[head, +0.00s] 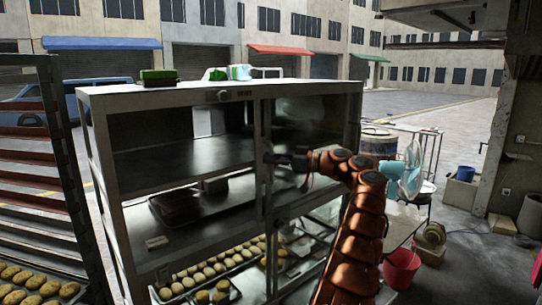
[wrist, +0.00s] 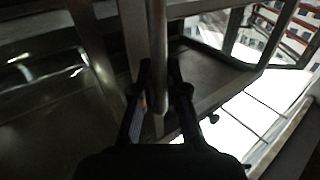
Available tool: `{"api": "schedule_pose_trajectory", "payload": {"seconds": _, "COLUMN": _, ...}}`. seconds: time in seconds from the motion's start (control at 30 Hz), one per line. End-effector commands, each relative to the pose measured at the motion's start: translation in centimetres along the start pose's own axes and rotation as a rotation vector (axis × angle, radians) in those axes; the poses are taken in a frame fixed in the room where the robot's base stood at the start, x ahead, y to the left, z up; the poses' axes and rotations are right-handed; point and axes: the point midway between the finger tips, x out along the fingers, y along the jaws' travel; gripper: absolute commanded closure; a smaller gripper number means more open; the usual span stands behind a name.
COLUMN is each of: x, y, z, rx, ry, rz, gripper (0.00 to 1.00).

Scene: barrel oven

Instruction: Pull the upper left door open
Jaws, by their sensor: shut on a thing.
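A grey metal cabinet (head: 165,96) with shelves stands in front of me in the head view. Its upper left section looks see-through; I cannot tell glass from open space there, nor how far its door is open. My gripper (head: 271,158) reaches in from the right to the upright near the cabinet's middle. In the wrist view, my gripper (wrist: 160,92) has its two dark fingers on either side of a slim upright handle bar (wrist: 157,40), shut on it. The exact finger contact is dark. My copper arm hides part of the right side.
Trays of pale buns (head: 205,272) lie on the lower shelf. A rack (head: 40,150) with bread stands close at the left. Green boxes (head: 158,75) sit on top. A red bucket (head: 401,267) and a fan (head: 408,170) are at the right.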

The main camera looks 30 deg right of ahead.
Motion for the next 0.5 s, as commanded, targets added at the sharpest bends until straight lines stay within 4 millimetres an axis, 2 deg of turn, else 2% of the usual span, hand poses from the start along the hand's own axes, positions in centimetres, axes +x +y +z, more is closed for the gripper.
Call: {"api": "schedule_pose_trajectory", "payload": {"seconds": 0.5, "x": -1.7, "y": 0.8, "z": -0.2, "rx": -0.002, "ry": 0.002, "rz": 0.014, "gripper": 1.0}}
